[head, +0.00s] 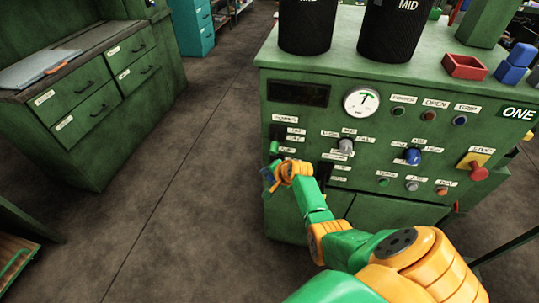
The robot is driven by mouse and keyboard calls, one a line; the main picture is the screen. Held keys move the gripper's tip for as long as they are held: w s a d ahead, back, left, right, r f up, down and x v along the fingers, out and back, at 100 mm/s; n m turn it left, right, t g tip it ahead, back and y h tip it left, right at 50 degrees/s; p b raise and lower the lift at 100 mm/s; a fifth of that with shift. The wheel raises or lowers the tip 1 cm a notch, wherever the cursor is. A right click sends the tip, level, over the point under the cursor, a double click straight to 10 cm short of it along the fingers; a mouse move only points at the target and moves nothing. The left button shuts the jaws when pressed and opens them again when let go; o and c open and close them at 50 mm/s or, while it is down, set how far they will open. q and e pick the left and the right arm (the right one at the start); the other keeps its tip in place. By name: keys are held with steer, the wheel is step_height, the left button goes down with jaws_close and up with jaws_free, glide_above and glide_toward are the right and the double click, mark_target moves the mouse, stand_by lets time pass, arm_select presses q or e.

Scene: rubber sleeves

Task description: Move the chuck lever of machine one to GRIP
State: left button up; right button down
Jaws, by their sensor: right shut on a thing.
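Machine one is the green cabinet (385,205) on the right, with a plate (517,113) reading ONE. On the left of its front panel is a dark upright slot with small labels, too small to read for certain. What looks like the chuck lever (275,148), with a green end, sticks out low at this slot. My right gripper (268,177) is at the panel's left edge, just below the green end, and is shut on the lever. Its fingers and wrist hide much of the grip and the lower slot. My left gripper is not in view.
A round gauge (361,102), a blue knob (413,156), a grey knob (346,145) and a red stop button (478,173) are on the panel. Two black cylinders and a red tray (465,66) stand on top. A green drawer bench (95,90) is at left, with clear floor between.

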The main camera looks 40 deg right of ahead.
stand_by(0.3)
steer(key=c, duration=0.7)
jaws_free()
steer(key=shift+o, duration=1.3)
steer(key=shift+w+a, duration=0.1)
steer(key=shift+w, duration=0.05)
steer(key=shift+s+r, duration=0.2)
steer(key=shift+r, duration=0.05)
steer(key=p+v, duration=0.3)
steer(key=v, duration=0.3)
steer(key=shift+s+r, duration=0.15)
